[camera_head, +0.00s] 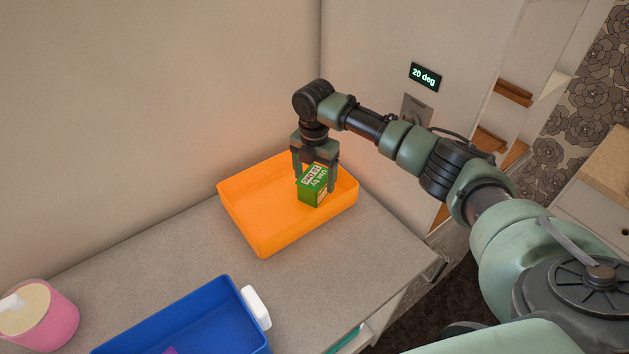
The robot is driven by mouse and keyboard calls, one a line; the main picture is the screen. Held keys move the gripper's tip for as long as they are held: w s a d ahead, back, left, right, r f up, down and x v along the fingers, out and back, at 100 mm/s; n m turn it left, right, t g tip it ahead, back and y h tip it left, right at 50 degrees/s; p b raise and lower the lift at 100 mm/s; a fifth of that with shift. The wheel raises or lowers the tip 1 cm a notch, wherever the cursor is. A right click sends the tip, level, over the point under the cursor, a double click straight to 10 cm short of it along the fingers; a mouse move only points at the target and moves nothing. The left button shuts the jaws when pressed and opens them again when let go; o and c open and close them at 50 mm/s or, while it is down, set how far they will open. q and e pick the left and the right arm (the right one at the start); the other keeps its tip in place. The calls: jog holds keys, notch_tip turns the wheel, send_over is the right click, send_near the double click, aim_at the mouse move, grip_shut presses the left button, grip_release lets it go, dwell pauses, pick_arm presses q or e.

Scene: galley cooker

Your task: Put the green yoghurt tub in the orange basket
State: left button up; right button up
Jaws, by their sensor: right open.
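The green yoghurt tub (313,191), with a white and red label, is within the outline of the orange basket (262,240), towards its right side. It looks tilted, and I cannot tell whether it rests on the basket floor. My right gripper (316,176) reaches in from the right and points down over the tub. Its fingers are open, one at each side of the tub's top; I cannot tell whether they touch it. My left gripper is not in view.
A blue basket (205,318) with something purple inside stands at the front, a white object (257,307) at its right end. A pink container (50,325) is at the lower left. Walls close off the back; the grey counter (315,280) is bare between the baskets.

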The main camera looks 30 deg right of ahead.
aim_at(314, 176)
notch_tip(314, 176, up, 11)
jog(key=b, duration=0.1)
jog(key=shift+f+b, duration=0.2)
jog(key=shift+b, duration=0.15)
